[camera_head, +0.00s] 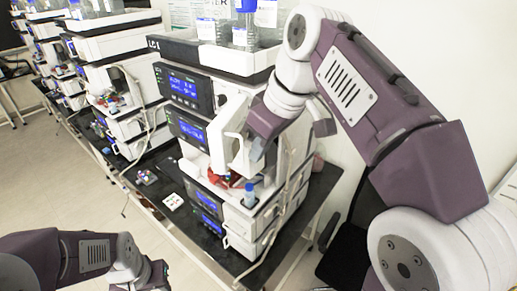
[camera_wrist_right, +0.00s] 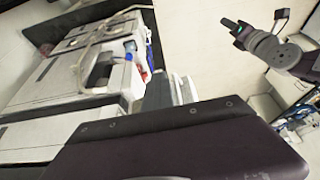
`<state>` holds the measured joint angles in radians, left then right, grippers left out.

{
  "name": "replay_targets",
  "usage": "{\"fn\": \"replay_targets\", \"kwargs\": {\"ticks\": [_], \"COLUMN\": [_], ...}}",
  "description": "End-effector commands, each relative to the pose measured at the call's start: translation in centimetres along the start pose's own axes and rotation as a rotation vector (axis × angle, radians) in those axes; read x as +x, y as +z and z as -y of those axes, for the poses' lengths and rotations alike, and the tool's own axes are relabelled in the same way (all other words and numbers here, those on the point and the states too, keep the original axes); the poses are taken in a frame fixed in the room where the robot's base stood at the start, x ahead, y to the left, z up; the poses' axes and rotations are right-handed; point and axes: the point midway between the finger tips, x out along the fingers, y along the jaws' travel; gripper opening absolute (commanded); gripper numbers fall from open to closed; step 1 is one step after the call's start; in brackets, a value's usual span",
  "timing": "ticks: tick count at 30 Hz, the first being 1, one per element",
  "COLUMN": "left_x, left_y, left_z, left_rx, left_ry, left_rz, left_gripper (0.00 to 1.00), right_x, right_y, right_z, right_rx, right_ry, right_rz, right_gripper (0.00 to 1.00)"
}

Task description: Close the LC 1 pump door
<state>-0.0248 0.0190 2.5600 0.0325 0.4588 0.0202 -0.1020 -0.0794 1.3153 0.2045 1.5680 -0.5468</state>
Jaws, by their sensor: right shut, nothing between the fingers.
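The LC 1 stack (camera_head: 187,92) stands in the middle of the head view, with its label on the top tray. Its white pump door (camera_head: 222,128) stands out from the front of the stack, open, above red parts in the bay. My right gripper (camera_head: 259,150) is shut and empty, close beside the right side of the door. I cannot tell whether it touches the door. In the right wrist view a dark part of my gripper fills the bottom, with white stack housing (camera_wrist_right: 60,95) beyond it. My left gripper (camera_head: 155,274) is low in the head view, away from the stack.
Bottles (camera_head: 245,25) stand in the tray on top of the stack. A blue-capped vial (camera_head: 250,195) sits low on its front. The black bench (camera_head: 160,185) carries small items in front. More stacks (camera_head: 115,75) line up to the left. Open floor lies at left.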

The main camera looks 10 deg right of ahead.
Motion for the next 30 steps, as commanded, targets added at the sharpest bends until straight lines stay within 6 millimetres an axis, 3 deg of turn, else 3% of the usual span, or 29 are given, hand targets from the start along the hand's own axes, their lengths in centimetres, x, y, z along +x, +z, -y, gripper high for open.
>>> {"fn": "replay_targets", "kwargs": {"ticks": [17,19,30], "left_x": [0.00,0.00,-0.05], "left_y": [0.00,0.00,0.00], "left_z": [0.00,0.00,0.00], "left_rx": [0.000,0.000,0.000], "left_ry": [0.000,0.000,0.000], "left_rz": [0.000,0.000,0.000], "left_gripper": [0.36,0.36,0.36], "right_x": [0.00,0.00,-0.49], "right_y": [0.00,0.00,-0.03], "right_z": [0.00,0.00,-0.03], "right_rx": [0.000,0.000,0.000], "right_ry": [0.000,0.000,0.000], "right_rz": [0.000,0.000,-0.001], "right_gripper": [0.00,0.15,0.15]}}
